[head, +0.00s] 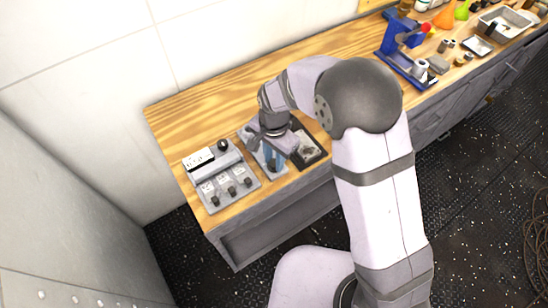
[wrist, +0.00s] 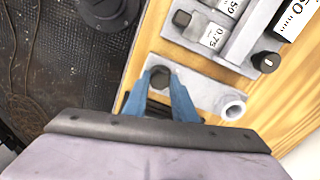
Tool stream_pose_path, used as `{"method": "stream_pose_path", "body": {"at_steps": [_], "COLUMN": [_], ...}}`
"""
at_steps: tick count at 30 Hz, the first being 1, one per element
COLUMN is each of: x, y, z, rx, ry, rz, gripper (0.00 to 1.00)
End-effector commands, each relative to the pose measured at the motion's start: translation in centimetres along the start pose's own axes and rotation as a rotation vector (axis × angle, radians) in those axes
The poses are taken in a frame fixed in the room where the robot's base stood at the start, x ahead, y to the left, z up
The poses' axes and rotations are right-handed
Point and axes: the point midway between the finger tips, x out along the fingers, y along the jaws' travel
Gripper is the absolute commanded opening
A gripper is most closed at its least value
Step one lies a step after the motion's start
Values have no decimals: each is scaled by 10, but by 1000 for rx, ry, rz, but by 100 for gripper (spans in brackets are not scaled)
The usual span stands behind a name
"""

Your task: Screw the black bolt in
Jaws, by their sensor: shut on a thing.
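The black bolt (wrist: 159,75) shows its dark hex head in the wrist view, between the tips of my blue fingers. My gripper (wrist: 158,82) is shut on it, one finger on each side. The bolt is over a grey plate (wrist: 200,88), near one end of it; its shank is hidden, so I cannot tell how deep it sits. A pale round collar (wrist: 233,107) stands at the plate's other end. In the head view my gripper (head: 272,165) points down at the plate (head: 249,138), and the bolt cannot be made out.
A grey panel (head: 228,186) with labelled blocks and dark knobs stands left of the plate. A black tray (head: 317,158) lies close on the right. A blue stand (head: 393,66), a metal bin (head: 490,28) and small parts are farther right. Bare wood lies behind.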

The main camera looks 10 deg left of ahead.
Motion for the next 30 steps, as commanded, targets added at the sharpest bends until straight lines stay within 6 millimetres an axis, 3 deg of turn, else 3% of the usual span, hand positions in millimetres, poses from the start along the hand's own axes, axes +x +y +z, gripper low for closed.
{"method": "stream_pose_path", "body": {"at_steps": [11, 12, 14, 15, 25, 30], "x": [-5, -5, -5, -4, -3, -16], "y": [-5, -5, -5, -4, -2, -3], "z": [-2, -2, -2, -2, -1, -1], "rx": [8, 8, 8, 8, 7, 7], "ry": [6, 6, 6, 5, 2, 4], "rz": [-15, -15, -15, -13, -6, -9], "gripper": [2, 27, 41, 43, 43, 43]}}
